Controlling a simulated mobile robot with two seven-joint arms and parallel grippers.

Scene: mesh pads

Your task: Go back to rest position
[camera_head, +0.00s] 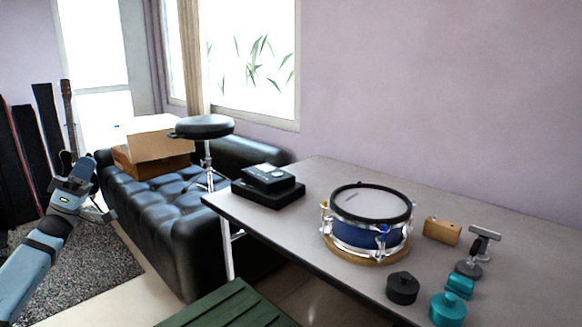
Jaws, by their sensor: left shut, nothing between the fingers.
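My left arm rises from the lower left corner. My left gripper (68,160) is at the left edge of the view, shut and empty. It is raised in front of the sofa's left end and the dark cases, well apart from the table. My right gripper is not in the view. A blue drum (352,236) with a black rim stands on a round wooden pad (372,260) on the grey table (282,222).
On the table are a black device (268,190), a wooden block (442,231), a dark round pot (402,288), teal pieces (447,309) and a small metal stand (470,268). A black sofa (160,215) holds boxes (157,140). A round stool (203,127) stands by it. Green slats (232,305) are in front.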

